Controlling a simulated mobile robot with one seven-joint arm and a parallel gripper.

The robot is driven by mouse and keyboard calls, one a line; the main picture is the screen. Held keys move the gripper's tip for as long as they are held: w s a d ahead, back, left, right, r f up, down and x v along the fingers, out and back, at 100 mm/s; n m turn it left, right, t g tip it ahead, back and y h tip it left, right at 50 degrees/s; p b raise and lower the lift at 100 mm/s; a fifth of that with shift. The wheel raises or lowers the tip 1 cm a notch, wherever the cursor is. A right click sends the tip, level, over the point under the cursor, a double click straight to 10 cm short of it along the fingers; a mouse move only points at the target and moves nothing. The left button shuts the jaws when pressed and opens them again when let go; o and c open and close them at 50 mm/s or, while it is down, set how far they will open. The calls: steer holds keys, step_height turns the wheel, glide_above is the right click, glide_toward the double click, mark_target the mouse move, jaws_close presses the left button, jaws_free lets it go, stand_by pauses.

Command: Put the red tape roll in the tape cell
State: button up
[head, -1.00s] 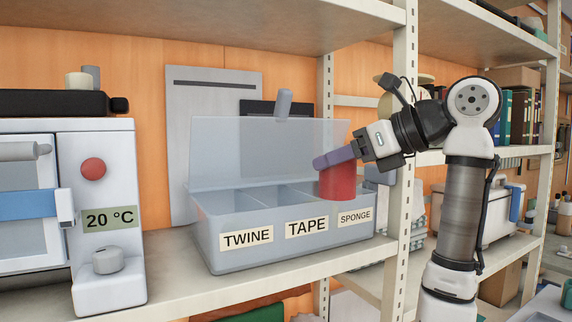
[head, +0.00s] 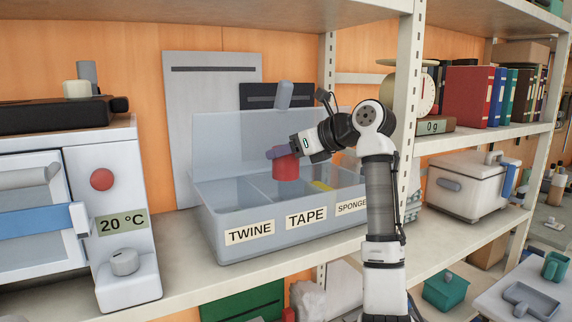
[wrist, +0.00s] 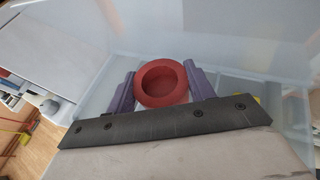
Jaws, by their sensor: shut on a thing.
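The red tape roll (head: 286,165) is held between the purple fingers of my gripper (head: 279,153). In the wrist view the roll (wrist: 162,83) shows its round hollow, with a finger of my gripper (wrist: 161,88) on each side. The grey crate (head: 262,245) stands on the shelf with its clear lid (head: 225,150) raised at the back. Its front labels read TWINE, TAPE (head: 306,218) and SPONGE. The roll is above the middle part of the crate, over or near the tape cell; its exact height is unclear. Something yellow (head: 321,186) lies in the crate right of the roll.
A white device (head: 110,180) with a red button and a 20 °C display stands left of the crate. A shelf post (head: 406,110) rises at the right, close to my arm. The raised lid is behind the roll.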

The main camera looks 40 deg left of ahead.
mark_target(297, 168)
step_height(297, 168, down, 5)
steer(key=shift+p, duration=0.8)
steer(key=shift+w+a+f+p, duration=0.1)
steer(key=shift+w+f+p, duration=0.05)
steer(key=shift+f+p, duration=0.2)
steer(key=shift+f, duration=0.65)
steer(key=o, duration=1.2)
steer(key=shift+f, duration=0.15)
steer(key=shift+r, duration=0.2)
steer(key=b+v, duration=0.1)
steer(key=v, duration=0.3)
steer(key=b+v, duration=0.2)
steer(key=v, duration=0.2)
steer(key=r+b+v, duration=0.1)
steer(key=v, duration=0.3)
